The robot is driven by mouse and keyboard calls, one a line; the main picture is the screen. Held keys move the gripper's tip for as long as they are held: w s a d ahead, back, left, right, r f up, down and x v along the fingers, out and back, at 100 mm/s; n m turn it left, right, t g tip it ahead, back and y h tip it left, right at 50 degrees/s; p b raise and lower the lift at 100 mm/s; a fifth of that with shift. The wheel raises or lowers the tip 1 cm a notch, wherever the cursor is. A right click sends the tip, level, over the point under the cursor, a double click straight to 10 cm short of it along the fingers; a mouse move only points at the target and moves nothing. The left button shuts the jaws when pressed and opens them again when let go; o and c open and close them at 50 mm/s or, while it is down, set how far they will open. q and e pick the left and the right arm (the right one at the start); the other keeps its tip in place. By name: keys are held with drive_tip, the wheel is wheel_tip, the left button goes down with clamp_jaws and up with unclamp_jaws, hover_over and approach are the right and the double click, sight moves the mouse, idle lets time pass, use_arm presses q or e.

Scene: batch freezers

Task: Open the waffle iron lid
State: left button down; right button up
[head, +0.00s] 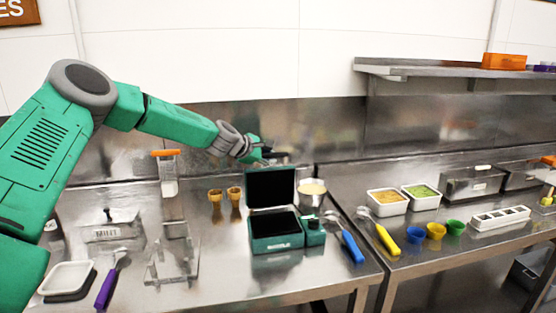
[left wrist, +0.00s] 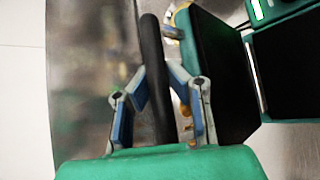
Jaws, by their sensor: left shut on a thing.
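The waffle iron is a green box with black plates, standing on the left steel counter; its base (head: 275,232) shows in the head view. Its lid (head: 270,187) stands raised, about upright, at the back of the base. It also shows in the left wrist view as a dark plate with a green rim (left wrist: 222,70). My left gripper (head: 262,156) is at the top of the lid. In the left wrist view my left gripper (left wrist: 158,82) is shut on the black bar handle (left wrist: 152,50), one finger on each side. My right gripper is not in view.
Two waffle cones (head: 234,195) stand left of the iron, and a batter container (head: 312,189) stands behind it to the right. A blue-handled tool (head: 350,244) lies to the right. A purple-handled scoop (head: 106,288) and a clear stand (head: 172,255) are at left.

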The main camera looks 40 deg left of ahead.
use_arm(q)
drive_tip(key=a, duration=0.1)
drive_tip(key=w+p, duration=0.1)
drive_tip(key=w+a+n, duration=0.1)
drive_tip(key=shift+w+a+r+g+h, duration=0.25)
drive_tip(key=shift+a+g+h, duration=0.05)
drive_tip(key=shift+g+h, duration=0.1)
drive_tip(key=shift+d+r, duration=0.1)
drive_tip(key=c, duration=1.5)
unclamp_jaws()
drive_tip(key=shift+c, duration=0.2)
drive_tip(key=v, duration=1.2)
drive_tip(key=shift+s, duration=0.25)
drive_tip(key=shift+d, duration=0.1)
